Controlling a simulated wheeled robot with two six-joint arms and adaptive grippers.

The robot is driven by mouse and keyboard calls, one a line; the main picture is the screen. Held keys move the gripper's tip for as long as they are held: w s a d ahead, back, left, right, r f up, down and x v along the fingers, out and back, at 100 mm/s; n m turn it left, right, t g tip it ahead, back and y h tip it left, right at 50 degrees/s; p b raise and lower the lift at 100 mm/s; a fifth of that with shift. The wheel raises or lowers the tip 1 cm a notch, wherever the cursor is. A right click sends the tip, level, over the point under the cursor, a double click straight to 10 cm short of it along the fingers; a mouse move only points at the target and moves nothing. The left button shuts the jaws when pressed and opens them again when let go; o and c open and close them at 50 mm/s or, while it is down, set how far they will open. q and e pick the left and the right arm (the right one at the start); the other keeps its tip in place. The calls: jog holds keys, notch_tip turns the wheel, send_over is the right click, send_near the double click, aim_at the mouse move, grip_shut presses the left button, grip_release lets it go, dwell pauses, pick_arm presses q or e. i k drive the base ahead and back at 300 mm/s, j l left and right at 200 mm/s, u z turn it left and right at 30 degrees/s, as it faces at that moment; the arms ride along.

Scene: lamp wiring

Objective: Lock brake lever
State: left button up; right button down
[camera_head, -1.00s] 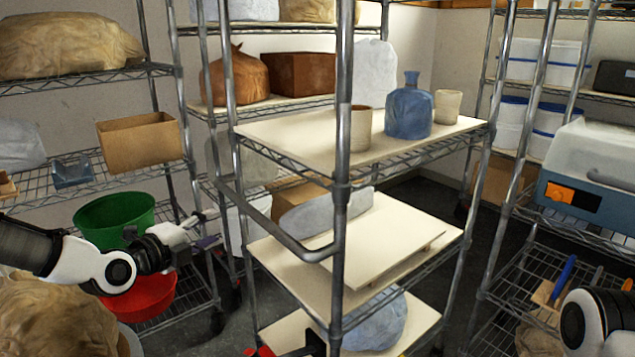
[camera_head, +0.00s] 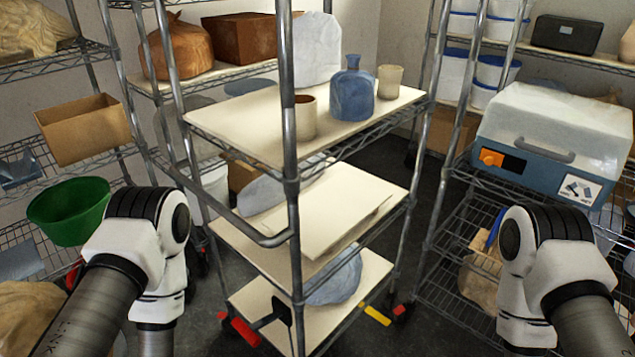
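A wheeled wire-shelf cart (camera_head: 270,240) stands in the middle of the head view. Low on its near left side a red lever (camera_head: 244,332) sticks out, with a black part (camera_head: 272,318) beside it. A yellow lever (camera_head: 377,315) shows at its lower right, near a small red piece (camera_head: 399,311) by a caster. The frames do not show which of these is the brake lever, or whether any is locked. My arms come in at the lower left and lower right. Both grippers are out of view, with only arm links showing.
The cart carries cups, a blue bottle (camera_head: 352,95), boards and wrapped clay. A shelf with a green bowl (camera_head: 68,208) and cardboard box (camera_head: 84,130) stands left. A shelf with a blue-grey machine (camera_head: 550,145) stands right. Dark floor (camera_head: 438,190) is free between cart and right shelf.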

aim_at(247, 332)
jog(key=k+l+u, duration=0.1)
jog(key=k, duration=0.35)
jog(key=k+l+u, duration=0.15)
jog(key=k, duration=0.35)
jog(key=l, duration=0.1)
